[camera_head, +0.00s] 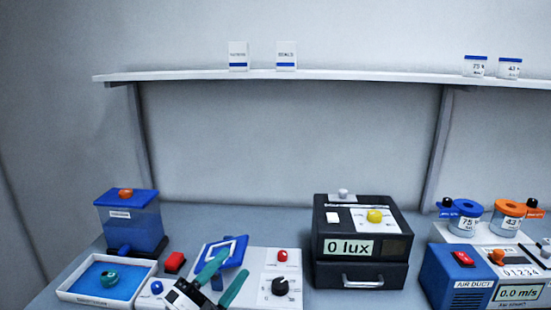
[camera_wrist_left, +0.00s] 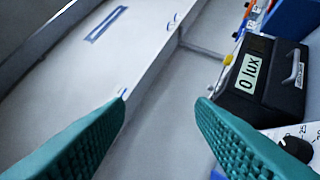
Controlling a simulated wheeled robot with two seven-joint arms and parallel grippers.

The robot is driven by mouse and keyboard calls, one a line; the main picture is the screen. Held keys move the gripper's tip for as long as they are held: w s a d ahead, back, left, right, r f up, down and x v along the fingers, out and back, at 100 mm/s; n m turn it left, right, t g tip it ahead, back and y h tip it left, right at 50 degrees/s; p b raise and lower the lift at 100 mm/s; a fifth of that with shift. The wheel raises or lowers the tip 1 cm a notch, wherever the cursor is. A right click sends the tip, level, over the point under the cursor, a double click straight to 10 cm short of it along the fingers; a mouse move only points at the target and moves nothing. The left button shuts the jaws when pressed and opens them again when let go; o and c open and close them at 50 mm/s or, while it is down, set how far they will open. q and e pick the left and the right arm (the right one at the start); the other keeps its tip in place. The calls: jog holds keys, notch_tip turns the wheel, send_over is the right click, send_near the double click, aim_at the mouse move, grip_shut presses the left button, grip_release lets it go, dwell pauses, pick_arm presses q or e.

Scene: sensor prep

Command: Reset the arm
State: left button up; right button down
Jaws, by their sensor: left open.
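My left gripper (camera_head: 235,262) is at the bottom of the head view, over the white control panel (camera_head: 258,258). Its two green fingers are apart with nothing between them, and they also show wide apart in the left wrist view (camera_wrist_left: 161,103). My right gripper is in neither view.
A black lux meter box (camera_head: 325,245) reading 0 lux stands right of the panel. A white tray (camera_head: 68,292), a blue container (camera_head: 130,225) and a red button (camera_head: 174,262) are at left. An air duct unit (camera_head: 457,278) is at right. A shelf (camera_head: 350,75) runs above.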

pick_arm(q)
jog(key=s+a+f+n+g+y, duration=0.3)
jog(key=s+a+f+n+y, duration=0.1)
jog(key=a+f+n+y, duration=0.35)
jog(key=s+a+f+n+g+y, duration=0.2)
jog(key=s+a+f+n+y, duration=0.15)
jog(key=f+n+y, duration=0.45)
jog(key=s+a+f+n+g+h, duration=0.1)
jog(key=s+f+n+g, duration=0.1)
jog(key=s+f+g, duration=0.55)
jog(key=s+f+n+g+h, duration=0.2)
jog(key=s+f, duration=0.3)
jog(key=s, duration=0.6)
notch_tip(320, 180, down, 26)
jog(key=g, duration=0.2)
jog(key=s+a+f, duration=0.3)
jog(key=s+f, duration=1.3)
jog(key=s, duration=0.1)
jog(key=shift+s+m+g+y, duration=0.15)
jog(key=shift+m+g+y, duration=0.2)
jog(key=shift+m, duration=0.1)
